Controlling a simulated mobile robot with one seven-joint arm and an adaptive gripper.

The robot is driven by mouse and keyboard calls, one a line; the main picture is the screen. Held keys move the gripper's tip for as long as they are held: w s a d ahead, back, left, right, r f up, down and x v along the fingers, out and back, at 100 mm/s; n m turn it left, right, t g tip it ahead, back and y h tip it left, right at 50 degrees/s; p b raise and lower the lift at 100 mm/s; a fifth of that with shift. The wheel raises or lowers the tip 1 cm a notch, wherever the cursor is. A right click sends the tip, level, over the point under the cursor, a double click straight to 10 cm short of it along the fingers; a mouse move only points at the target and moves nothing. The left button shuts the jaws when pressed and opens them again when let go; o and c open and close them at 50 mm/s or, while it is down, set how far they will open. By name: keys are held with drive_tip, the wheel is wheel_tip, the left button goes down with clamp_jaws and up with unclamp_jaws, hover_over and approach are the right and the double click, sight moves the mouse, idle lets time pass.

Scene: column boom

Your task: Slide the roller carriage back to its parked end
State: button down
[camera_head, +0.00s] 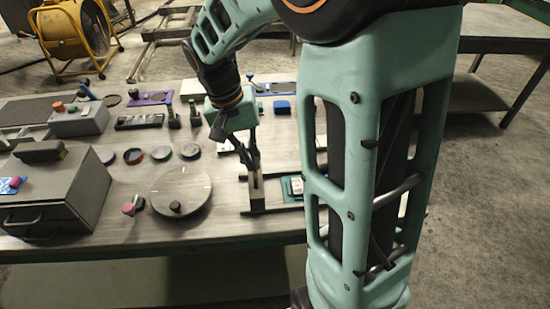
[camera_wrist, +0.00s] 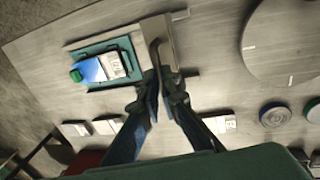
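A teal tray (camera_wrist: 84,50) with a blue and white block and a green knob lies between the rails. My gripper (camera_head: 252,163) points down at the bar's top. In the wrist view its fingertips (camera_wrist: 161,84) are close together at the crosspiece's dark edge; I cannot tell whether they grip it.
A large round disc (camera_head: 181,190) with a knob stands left of the frame. A grey box (camera_head: 50,190) with a handle fills the table's left front. Several small round pads, a black strip (camera_head: 139,121) and a purple plate (camera_head: 150,98) lie behind. My arm hides the frame's right end.

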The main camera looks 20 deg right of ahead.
drive_tip(key=c, duration=2.1)
unclamp_jaws()
drive_tip(key=shift+f, duration=0.2)
drive_tip(key=r+p, duration=0.3)
drive_tip(key=r, duration=0.1)
drive_tip(key=a+r+p, duration=0.1)
drive_tip(key=r+p, duration=0.2)
drive_tip(key=r, duration=0.1)
drive_tip(key=a+r+p, duration=0.1)
drive_tip(key=r+p, duration=0.2)
drive_tip(key=r, duration=0.1)
drive_tip(key=shift+w+a+r, duration=0.15)
drive_tip(key=shift+w+a, duration=0.05)
drive_tip(key=shift+w, duration=0.2)
drive_tip(key=r, duration=0.4)
drive_tip(key=a+r, duration=0.1)
drive_tip(key=r, duration=0.3)
drive_tip(key=a+r, duration=0.1)
drive_tip(key=r, duration=0.2)
drive_tip(key=shift+w+a+r, duration=0.1)
drive_tip(key=shift+w+r, duration=0.2)
drive_tip(key=shift+r, duration=0.1)
